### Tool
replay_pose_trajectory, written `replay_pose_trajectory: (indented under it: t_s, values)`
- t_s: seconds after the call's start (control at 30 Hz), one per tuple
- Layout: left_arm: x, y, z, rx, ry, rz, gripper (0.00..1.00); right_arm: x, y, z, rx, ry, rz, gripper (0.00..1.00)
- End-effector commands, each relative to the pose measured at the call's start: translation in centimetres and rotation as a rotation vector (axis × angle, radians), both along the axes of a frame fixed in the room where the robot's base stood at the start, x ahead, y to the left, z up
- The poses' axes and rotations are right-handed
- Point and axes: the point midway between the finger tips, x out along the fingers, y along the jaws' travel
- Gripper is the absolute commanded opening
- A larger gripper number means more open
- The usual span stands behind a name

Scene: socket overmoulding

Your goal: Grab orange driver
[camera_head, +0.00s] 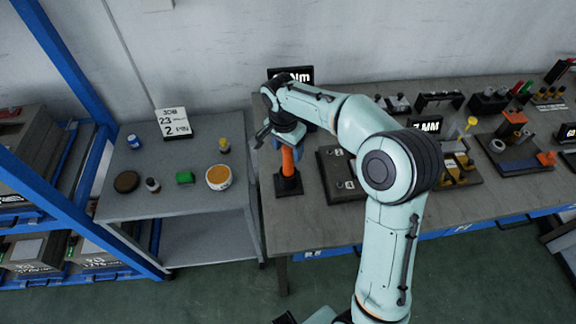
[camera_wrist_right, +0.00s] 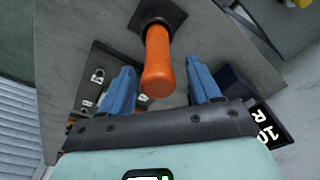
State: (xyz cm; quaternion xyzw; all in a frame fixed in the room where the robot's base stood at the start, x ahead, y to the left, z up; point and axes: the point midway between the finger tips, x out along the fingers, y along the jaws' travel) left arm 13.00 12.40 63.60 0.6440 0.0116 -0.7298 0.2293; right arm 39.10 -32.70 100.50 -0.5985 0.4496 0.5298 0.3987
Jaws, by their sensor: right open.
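The orange driver (camera_head: 287,161) stands upright in a dark square base (camera_head: 288,184) at the left end of the workbench. My right gripper (camera_head: 276,146) is above and around the upper part of it in the head view. In the right wrist view the orange driver (camera_wrist_right: 158,66) lies between the two blue fingers of the gripper (camera_wrist_right: 156,85), with a gap on each side. The fingers are open, and no contact shows. The arm covers part of the bench behind. My left gripper does not show.
A dark tray (camera_head: 335,190) lies right of the driver, close to it. A black sign (camera_head: 298,73) stands behind. More fixtures stand along the bench at right.

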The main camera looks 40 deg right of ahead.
Motion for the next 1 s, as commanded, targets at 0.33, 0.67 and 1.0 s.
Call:
replay_pose_trajectory:
  t_s: [0.33,0.67,1.0]
  values:
    - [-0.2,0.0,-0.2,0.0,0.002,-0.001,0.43,-0.1,-0.2,-3.3,0.0,0.001,0.0,0.63]
    - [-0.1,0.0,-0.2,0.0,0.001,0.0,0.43,-0.1,-0.2,-3.2,0.0,0.001,0.0,0.04]
    - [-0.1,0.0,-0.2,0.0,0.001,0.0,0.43,0.0,-0.2,-3.0,-0.001,-0.002,0.0,0.0]
